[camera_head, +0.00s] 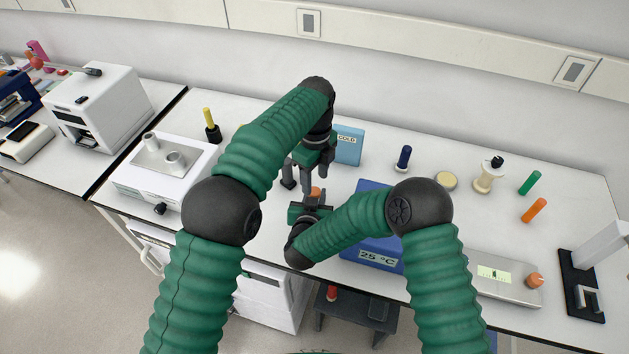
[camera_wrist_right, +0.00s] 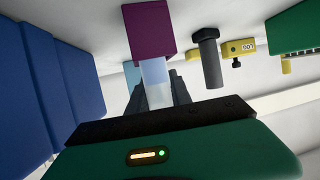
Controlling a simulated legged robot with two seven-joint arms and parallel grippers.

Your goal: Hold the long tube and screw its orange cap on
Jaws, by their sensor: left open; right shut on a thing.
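My right gripper (camera_head: 314,196) is shut on the long tube, a narrow translucent body (camera_wrist_right: 155,82) between dark fingers (camera_wrist_right: 155,95) in the right wrist view. A magenta block-like part (camera_wrist_right: 148,30) shows at the tube's end in that view. In the head view a small orange cap-like piece (camera_head: 316,191) shows just above the right gripper. The colours differ between views, so I cannot tell whether both are one part, or how the cap sits. My left gripper (camera_head: 307,175) is open, fingers downward, just above and behind the right one. Any contact is unclear.
A blue 25 °C box (camera_head: 378,255) stands right of my right gripper. A light-blue COLD box (camera_head: 349,146) is behind. A white device (camera_head: 165,180) stands left. Green (camera_head: 530,182) and orange (camera_head: 534,210) cylinders lie at right. Bare bench shows between the items.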

